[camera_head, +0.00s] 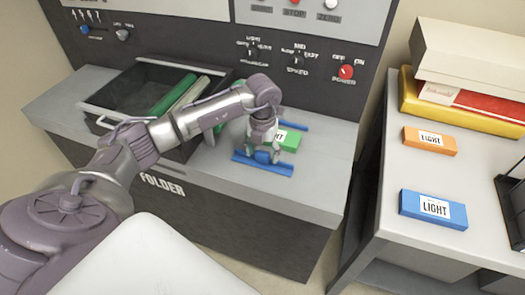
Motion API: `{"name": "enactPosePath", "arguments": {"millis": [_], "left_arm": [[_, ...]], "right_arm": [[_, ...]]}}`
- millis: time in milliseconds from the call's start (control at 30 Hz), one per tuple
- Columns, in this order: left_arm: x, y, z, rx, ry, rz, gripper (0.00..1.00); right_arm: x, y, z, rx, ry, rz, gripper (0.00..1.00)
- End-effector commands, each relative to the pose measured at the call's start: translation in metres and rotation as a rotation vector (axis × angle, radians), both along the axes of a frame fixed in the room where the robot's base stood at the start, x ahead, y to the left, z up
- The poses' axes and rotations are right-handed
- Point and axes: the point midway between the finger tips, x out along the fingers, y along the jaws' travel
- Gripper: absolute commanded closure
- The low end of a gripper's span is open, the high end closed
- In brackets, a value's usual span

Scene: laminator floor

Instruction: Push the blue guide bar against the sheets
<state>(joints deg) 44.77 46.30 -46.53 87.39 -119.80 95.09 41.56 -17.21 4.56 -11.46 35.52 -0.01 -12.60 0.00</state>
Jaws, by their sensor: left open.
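A blue guide bar (278,168) lies along the front of the grey machine ledge. A second blue bar (294,125) lies behind it, partly hidden by my arm. Between them sits a green block (289,140) with a white label, its left part hidden by my gripper; I take it for the sheets. My left gripper (264,157) is open and points down over the front bar and the near edge of the green block. I cannot tell whether it touches the bar. My right gripper is not in view.
A dark open tray (103,123) holding green and pale items stands left on the ledge. A control panel with a red power knob (346,72) rises behind. The right table carries an orange packet (430,141), a blue packet (433,209) and stacked boxes (468,57). The ledge's right end is clear.

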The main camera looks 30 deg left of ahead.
Motion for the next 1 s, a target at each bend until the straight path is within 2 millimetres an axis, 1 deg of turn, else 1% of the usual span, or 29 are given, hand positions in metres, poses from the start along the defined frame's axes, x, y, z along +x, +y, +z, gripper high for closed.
{"name": "enactPosePath", "arguments": {"millis": [100, 333, 567, 600, 667, 700, 767, 1000], "left_arm": [[-0.0004, 0.0002, -0.0043, 0.001, 0.001, 0.0, 0.29], [-0.0001, 0.0002, -0.0047, 0.001, 0.0, 0.0, 0.29], [-0.0002, 0.0001, -0.0045, 0.001, 0.0, 0.0, 0.68], [-0.0003, 0.0001, -0.0046, 0.001, 0.001, 0.0, 0.74], [-0.0004, 0.0001, -0.0047, 0.001, 0.001, 0.0, 0.84], [-0.0004, 0.0001, -0.0048, 0.001, 0.001, 0.0, 0.91], [-0.0005, 0.0001, -0.0049, 0.001, 0.002, 0.0, 1.0], [-0.0007, 0.0001, -0.0055, 0.001, 0.002, 0.0, 1.0]], "right_arm": [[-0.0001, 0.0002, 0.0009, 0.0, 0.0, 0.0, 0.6], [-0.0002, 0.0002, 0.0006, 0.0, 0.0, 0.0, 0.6], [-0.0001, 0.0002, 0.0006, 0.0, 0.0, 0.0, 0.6], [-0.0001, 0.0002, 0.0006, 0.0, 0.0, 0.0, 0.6], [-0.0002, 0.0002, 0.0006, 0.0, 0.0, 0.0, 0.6], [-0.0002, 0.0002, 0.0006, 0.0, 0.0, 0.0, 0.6], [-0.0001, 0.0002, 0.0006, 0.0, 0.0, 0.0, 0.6], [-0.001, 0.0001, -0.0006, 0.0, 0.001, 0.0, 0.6]]}}
